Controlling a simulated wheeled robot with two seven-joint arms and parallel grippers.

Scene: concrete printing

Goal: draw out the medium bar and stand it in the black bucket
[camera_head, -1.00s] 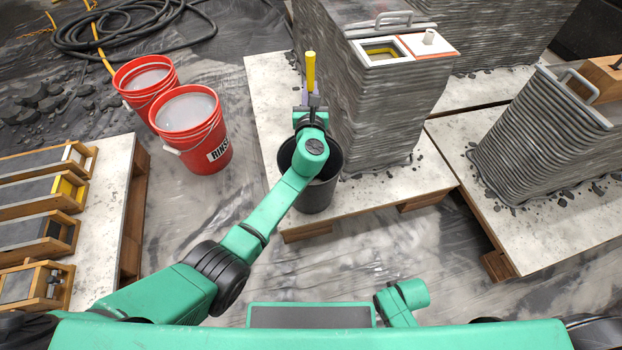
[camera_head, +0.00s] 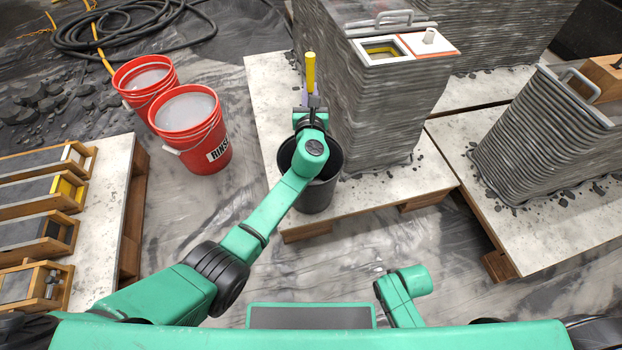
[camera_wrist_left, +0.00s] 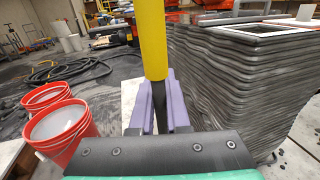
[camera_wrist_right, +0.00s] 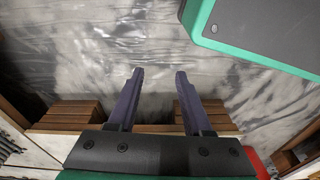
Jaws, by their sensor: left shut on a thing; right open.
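The medium bar (camera_head: 310,70) has a yellow upper end and stands roughly upright; a dark lower part shows in the left wrist view (camera_wrist_left: 151,40). My left gripper (camera_head: 311,102) is shut on it, with purple fingers on either side. The bar's lower end is hidden by my gripper and arm. The black bucket (camera_head: 318,198) stands on a pallet at the front left of the printed block, under my left wrist. My arm covers much of its opening, so I cannot tell whether the bar is inside it. My right gripper (camera_wrist_right: 154,88) is open and empty above the floor.
A layered printed block (camera_head: 385,120) stands close right of my left gripper, with a framed opening (camera_head: 385,50) on top. Two red buckets (camera_head: 190,125) stand left. Wooden moulds (camera_head: 40,190) lie on the left pallet. Another printed piece (camera_head: 540,140) stands right. The middle floor is clear.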

